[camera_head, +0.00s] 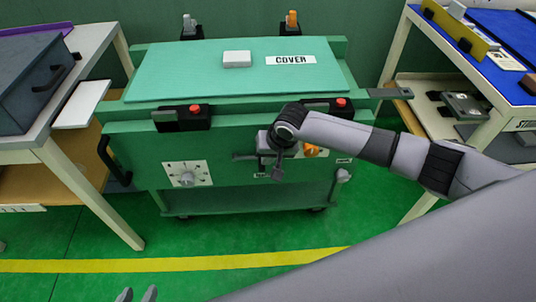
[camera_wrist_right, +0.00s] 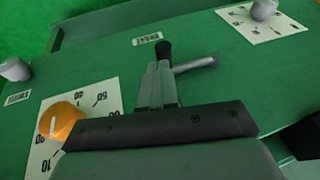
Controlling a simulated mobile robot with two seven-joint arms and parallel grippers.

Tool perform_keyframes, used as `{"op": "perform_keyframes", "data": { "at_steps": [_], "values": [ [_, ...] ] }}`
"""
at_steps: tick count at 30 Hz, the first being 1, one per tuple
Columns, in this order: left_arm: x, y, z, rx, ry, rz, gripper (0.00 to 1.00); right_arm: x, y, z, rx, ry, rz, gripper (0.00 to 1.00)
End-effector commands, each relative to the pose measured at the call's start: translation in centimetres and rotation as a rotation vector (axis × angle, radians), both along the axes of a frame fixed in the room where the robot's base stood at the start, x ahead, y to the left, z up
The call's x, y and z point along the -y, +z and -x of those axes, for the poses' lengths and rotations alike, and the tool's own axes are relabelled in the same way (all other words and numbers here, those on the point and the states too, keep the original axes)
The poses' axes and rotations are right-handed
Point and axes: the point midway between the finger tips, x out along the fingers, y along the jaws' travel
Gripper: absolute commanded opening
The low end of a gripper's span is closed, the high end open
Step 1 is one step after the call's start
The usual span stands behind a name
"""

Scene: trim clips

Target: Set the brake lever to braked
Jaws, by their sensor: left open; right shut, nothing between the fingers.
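The brake lever shows in the right wrist view as a grey rod (camera_wrist_right: 197,63) on the green cart front. It sticks out to the right from behind my right gripper's fingers (camera_wrist_right: 158,82). A black rounded end (camera_wrist_right: 163,49) shows just past the fingertips. A small label (camera_wrist_right: 147,39) lies beside it. In the head view my right gripper (camera_head: 277,173) is shut and empty, in front of the cart's middle. The lever (camera_head: 245,156) shows there to its left. The fingers hide part of the lever; I cannot tell whether they touch. My left gripper (camera_head: 137,295) is open at the bottom edge.
The green cart (camera_head: 240,195) has a grey dial knob (camera_head: 186,179) left, an orange knob (camera_head: 311,150) close right of my gripper and a grey knob (camera_head: 342,175) farther right. Black latches with red buttons (camera_head: 195,109) sit above. Tables flank the cart; the floor before it is clear.

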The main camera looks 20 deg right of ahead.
Motion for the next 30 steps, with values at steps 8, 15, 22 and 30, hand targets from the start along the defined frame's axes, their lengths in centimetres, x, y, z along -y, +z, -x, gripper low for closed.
{"op": "perform_keyframes", "data": {
  "at_steps": [8,15,22,30],
  "values": [
    [-0.1,0.7,0.0,0.0,-0.003,-0.004,0.46,0.0,-0.2,0.1,0.006,0.001,-0.032,0.0],
    [-0.2,1.4,0.0,0.0,-0.006,-0.008,0.46,0.1,-0.6,0.2,0.013,0.001,-0.065,0.0],
    [-0.2,1.8,0.0,0.001,-0.006,-0.008,0.46,0.5,-1.7,0.4,0.034,-0.003,-0.144,0.0],
    [-0.2,-0.7,0.0,0.002,-0.005,-0.007,0.46,0.9,-4.3,0.5,0.09,-0.006,-0.333,0.0]
  ]
}}
